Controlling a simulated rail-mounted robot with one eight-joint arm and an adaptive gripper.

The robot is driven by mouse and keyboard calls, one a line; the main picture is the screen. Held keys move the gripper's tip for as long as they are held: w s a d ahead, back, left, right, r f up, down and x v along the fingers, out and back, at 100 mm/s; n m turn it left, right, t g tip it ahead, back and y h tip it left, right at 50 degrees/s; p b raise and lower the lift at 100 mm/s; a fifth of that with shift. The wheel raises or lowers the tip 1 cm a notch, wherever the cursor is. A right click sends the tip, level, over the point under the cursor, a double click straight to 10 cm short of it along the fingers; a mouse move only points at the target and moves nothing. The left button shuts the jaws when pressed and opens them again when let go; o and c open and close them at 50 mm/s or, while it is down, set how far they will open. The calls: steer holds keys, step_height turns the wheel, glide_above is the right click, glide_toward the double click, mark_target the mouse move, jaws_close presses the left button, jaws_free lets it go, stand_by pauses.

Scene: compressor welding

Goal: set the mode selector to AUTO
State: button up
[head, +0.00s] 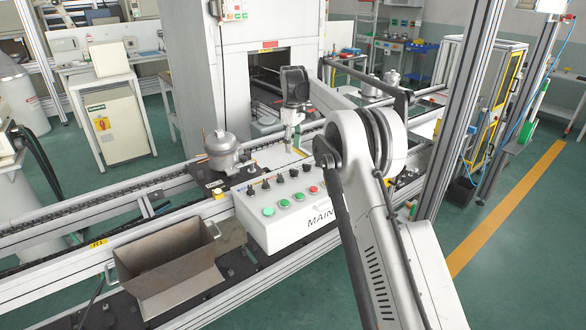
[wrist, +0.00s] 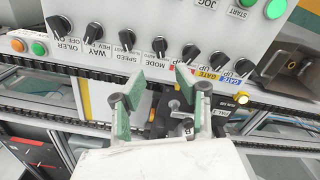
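The control box (head: 262,228) stands in front of the conveyor, with a row of black knobs and several coloured buttons on its sloped top. The wrist view shows its panel (wrist: 140,15) close up. The black mode selector (wrist: 159,46) sits mid-row by a label reading MODE; its exact setting is too small to read. My gripper (wrist: 159,84) is open and empty. Its two green-padded fingers are apart, below the selector in the wrist view and not touching it. In the head view my gripper (head: 290,148) hangs above the conveyor, behind the box.
Other knobs flank the selector, including the SPEED knob (wrist: 126,38) and a GATE knob (wrist: 217,59). A grey compressor (head: 222,152) stands on the conveyor left of my gripper. An open metal bin (head: 168,277) sits at front left. The machine opening (head: 265,72) lies behind.

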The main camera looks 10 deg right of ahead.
mark_target(293, 169)
step_height(293, 169, down, 10)
steer(key=shift+p, duration=0.4)
steer(key=shift+c, duration=0.3)
jaws_close()
